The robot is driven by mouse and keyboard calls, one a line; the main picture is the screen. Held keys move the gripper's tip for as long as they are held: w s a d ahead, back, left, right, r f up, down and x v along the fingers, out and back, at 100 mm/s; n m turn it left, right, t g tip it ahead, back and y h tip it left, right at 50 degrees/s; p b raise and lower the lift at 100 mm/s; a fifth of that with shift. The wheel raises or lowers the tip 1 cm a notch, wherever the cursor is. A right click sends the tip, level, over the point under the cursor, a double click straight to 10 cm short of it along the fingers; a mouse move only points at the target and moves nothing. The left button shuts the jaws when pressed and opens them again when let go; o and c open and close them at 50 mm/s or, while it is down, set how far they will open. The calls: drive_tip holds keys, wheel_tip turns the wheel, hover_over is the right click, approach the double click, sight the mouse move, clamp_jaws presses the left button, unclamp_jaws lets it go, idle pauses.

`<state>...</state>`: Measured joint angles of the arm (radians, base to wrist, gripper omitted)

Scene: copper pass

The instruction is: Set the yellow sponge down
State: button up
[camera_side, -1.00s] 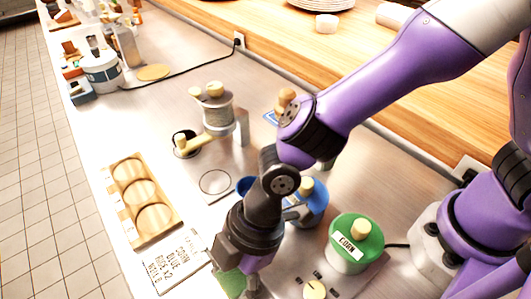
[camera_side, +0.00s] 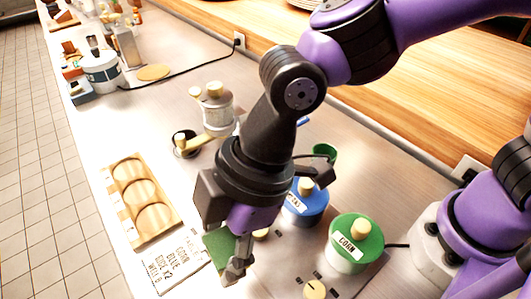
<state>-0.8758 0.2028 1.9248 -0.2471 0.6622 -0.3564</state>
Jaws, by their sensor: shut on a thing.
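My gripper (camera_side: 236,270) points down near the front edge of the steel counter, just right of the printed card. It is shut on a flat block, which I take to be the sponge (camera_side: 217,246). Only a green face of it shows to the left of the fingers; no yellow side is visible. The fingers and wrist hide the rest of it. I cannot tell whether its underside touches the counter.
The printed card (camera_side: 172,264) lies left of the gripper, below a wooden board (camera_side: 168,226) with three round recesses. A blue-lidded pot (camera_side: 305,203) and a green-lidded corn pot (camera_side: 345,259) stand to the right. A green cup (camera_side: 323,154) stands behind.

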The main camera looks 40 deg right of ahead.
drive_tip(key=shift+d+r+m+t, duration=0.1)
drive_tip(key=shift+r+m+t, duration=0.3)
drive_tip(key=shift+m, duration=0.3)
drive_tip(key=shift+w+r+m, duration=0.1)
drive_tip(key=shift+w+m, duration=0.1)
drive_tip(key=shift+m, duration=0.3)
drive_tip(key=w+d+f, duration=0.1)
drive_tip(key=w+f, duration=0.1)
drive_tip(key=w, duration=0.1)
drive_tip(key=w+d+f, duration=0.1)
drive_tip(key=w+f, duration=0.1)
drive_tip(key=w, duration=0.2)
drive_tip(key=w+d+f, duration=0.1)
drive_tip(key=w+f, duration=0.1)
drive_tip(key=w, duration=0.1)
drive_tip(key=shift+w+d+f, duration=0.3)
drive_tip(key=shift+w+f, duration=0.05)
drive_tip(key=shift+w, duration=0.05)
drive_tip(key=shift+w+f, duration=0.15)
drive_tip(key=shift+f, duration=1.95)
drive_tip(key=o, duration=0.9)
drive_tip(key=shift+f, duration=0.15)
